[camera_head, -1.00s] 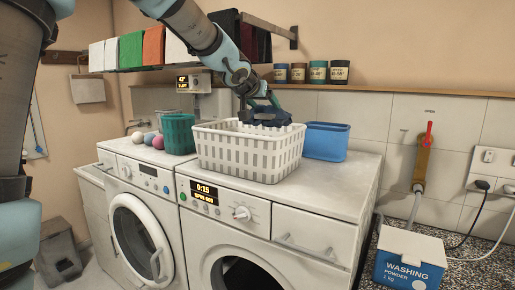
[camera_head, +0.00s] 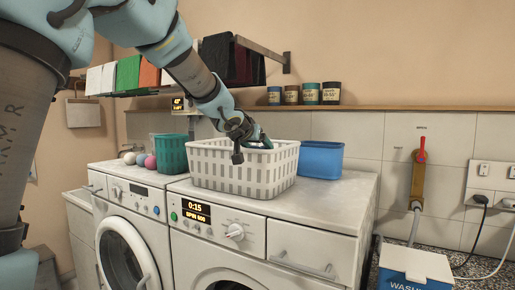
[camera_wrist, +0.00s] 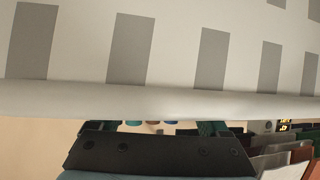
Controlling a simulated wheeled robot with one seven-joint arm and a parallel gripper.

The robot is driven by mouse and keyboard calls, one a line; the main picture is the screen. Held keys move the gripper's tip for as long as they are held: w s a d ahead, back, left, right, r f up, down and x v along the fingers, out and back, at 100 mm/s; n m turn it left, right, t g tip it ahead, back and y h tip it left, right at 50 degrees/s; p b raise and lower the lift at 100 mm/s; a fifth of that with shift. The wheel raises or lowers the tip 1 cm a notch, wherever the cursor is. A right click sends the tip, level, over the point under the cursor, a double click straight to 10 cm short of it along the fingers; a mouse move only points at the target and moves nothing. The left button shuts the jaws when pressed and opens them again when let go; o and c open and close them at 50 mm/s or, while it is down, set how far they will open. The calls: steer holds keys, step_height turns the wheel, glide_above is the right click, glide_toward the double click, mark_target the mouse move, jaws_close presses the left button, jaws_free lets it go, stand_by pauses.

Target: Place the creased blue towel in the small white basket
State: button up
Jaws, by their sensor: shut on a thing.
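The white slotted basket (camera_head: 238,176) stands upright on the right-hand washing machine. My gripper (camera_head: 263,138) reaches over its near rim, with the fingers down at the basket's opening. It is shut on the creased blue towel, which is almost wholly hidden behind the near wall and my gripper. In the wrist view the picture is upside down: the basket's outer wall and rim (camera_wrist: 160,100) fill the upper half. My gripper's dark palm (camera_wrist: 155,152) shows below, and its fingertips and the towel are hidden behind the rim.
A teal bin (camera_head: 172,153) stands left of the basket and a blue bin (camera_head: 322,160) right of it, both close. Coloured balls (camera_head: 141,159) lie at the left. A ledge with several jars (camera_head: 309,94) runs behind. The machine top's front right is clear.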

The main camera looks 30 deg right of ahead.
steer(key=shift+f+b, duration=0.5)
steer(key=shift+f, duration=0.05)
steer(key=o, duration=1.4)
